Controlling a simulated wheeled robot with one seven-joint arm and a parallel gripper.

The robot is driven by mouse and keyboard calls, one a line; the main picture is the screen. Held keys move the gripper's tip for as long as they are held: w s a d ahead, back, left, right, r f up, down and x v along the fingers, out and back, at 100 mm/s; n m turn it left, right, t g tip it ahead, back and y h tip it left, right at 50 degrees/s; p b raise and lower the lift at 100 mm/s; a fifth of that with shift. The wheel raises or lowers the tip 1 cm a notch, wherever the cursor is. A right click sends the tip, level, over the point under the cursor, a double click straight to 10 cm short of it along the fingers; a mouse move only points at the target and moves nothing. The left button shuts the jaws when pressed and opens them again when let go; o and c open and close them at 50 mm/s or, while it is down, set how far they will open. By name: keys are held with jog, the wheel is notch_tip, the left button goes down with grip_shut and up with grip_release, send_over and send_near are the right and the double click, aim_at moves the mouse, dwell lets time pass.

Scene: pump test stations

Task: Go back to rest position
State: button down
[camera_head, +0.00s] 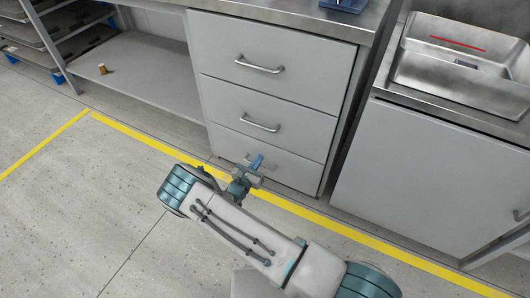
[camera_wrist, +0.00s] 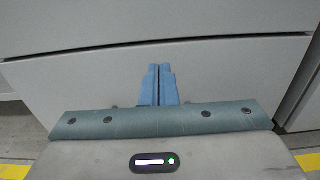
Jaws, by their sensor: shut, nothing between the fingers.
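My gripper (camera_head: 257,161) is in front of the bottom drawer of a grey drawer cabinet (camera_head: 272,111) in the head view. In the wrist view its two blue fingers (camera_wrist: 158,72) are together, with nothing between them. The fingers point at the grey drawer front (camera_wrist: 230,75). I cannot tell how far they are from it. My arm reaches forward and low over the floor. All three drawers look closed, and my gripper partly hides the bottom handle.
A steel sink (camera_head: 460,65) stands at the right above a grey cabinet door (camera_head: 430,170). A low shelf (camera_head: 145,75) at the left holds a small brown item (camera_head: 102,69). A blue object (camera_head: 343,4) sits on the counter. Yellow tape (camera_head: 140,137) marks the floor; the floor at left is clear.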

jog(key=p+v, duration=0.1)
jog(key=v, duration=0.7)
jog(key=shift+s+p, duration=0.15)
jog(key=shift+p, duration=0.2)
jog(key=s+d+r+m+g+h+p, duration=0.15)
jog(key=d+r+m+g+p, duration=0.35)
jog(key=r, duration=0.7)
jog(key=s+d+r+m+g+p, duration=0.2)
jog(key=d+r+m+g+p, duration=0.3)
jog(key=r, duration=0.6)
jog(key=s+d+r+m+g+h+p, duration=0.1)
jog(key=d+r+m+g+p, duration=0.3)
jog(key=r+m, duration=0.55)
jog(key=s+d+r+m+y+p, duration=0.1)
jog(key=s+r+m+y+p, duration=0.2)
jog(key=r, duration=0.9)
jog(key=s+d+r+m+y+p, duration=0.2)
jog(key=s+r+m+y+p, duration=0.2)
jog(key=s+r+p, duration=0.4)
jog(key=s+d+r+m+t+y+p, duration=0.1)
jog(key=s+r+m+y+p, duration=0.3)
jog(key=r, duration=1.3)
jog(key=s+d+p, duration=0.1)
jog(key=s, duration=0.3)
jog(key=shift+s+d+r+p, duration=0.2)
jog(key=shift+s+r+p, duration=0.15)
jog(key=shift+r, duration=0.05)
